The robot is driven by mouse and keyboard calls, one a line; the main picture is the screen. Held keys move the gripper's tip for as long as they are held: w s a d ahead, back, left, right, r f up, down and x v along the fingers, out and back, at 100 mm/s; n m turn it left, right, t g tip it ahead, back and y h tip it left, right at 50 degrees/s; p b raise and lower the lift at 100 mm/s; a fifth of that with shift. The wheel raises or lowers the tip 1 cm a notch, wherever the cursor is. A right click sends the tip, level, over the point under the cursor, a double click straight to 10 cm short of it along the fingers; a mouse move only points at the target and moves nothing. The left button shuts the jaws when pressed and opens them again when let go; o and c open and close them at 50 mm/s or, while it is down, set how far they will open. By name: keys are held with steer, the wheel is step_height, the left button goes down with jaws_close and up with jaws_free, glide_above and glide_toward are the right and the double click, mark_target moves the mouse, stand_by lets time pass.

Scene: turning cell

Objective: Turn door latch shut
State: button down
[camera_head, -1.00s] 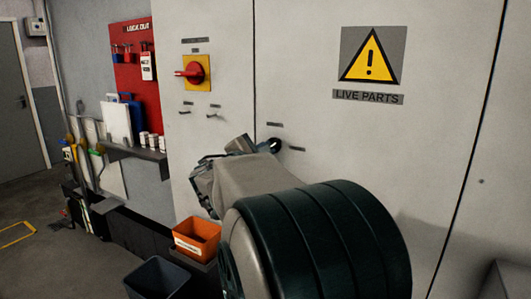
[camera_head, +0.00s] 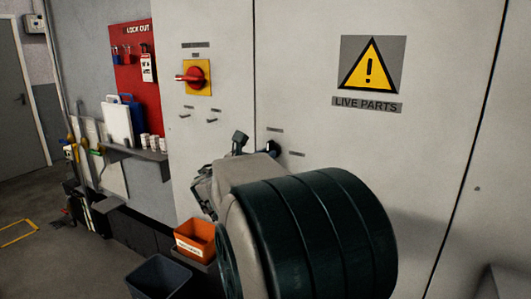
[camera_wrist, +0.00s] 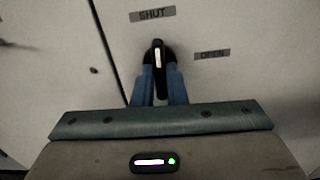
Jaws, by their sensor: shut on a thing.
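The door latch (camera_wrist: 158,56) is a small dark lever with a pale strip, on the grey cabinet door (camera_head: 430,60). In the wrist view it points up toward the SHUT label (camera_wrist: 152,15), with the OPEN label (camera_wrist: 212,53) to its right. My gripper (camera_wrist: 158,72) is shut on the latch, with one blue finger on each side of it. In the head view my wrist and arm cover most of the gripper, and the latch is hard to make out there.
A red rotary switch on a yellow plate (camera_head: 204,66) is on the panel to the left. A live-parts warning sign (camera_head: 371,64) is on the door to the right. An orange bin (camera_head: 195,236) and a dark bin (camera_head: 157,276) stand below, left of my arm.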

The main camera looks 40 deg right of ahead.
steer(key=shift+f+n, duration=0.1)
steer(key=shift+n, duration=0.4)
steer(key=c, duration=1.5)
jaws_free()
steer(key=shift+o, duration=0.2)
steer(key=shift+a, duration=0.1)
steer(key=b+v, duration=0.1)
steer(key=v, duration=1.2)
steer(key=shift+a, duration=0.35)
steer(key=shift+s, duration=0.1)
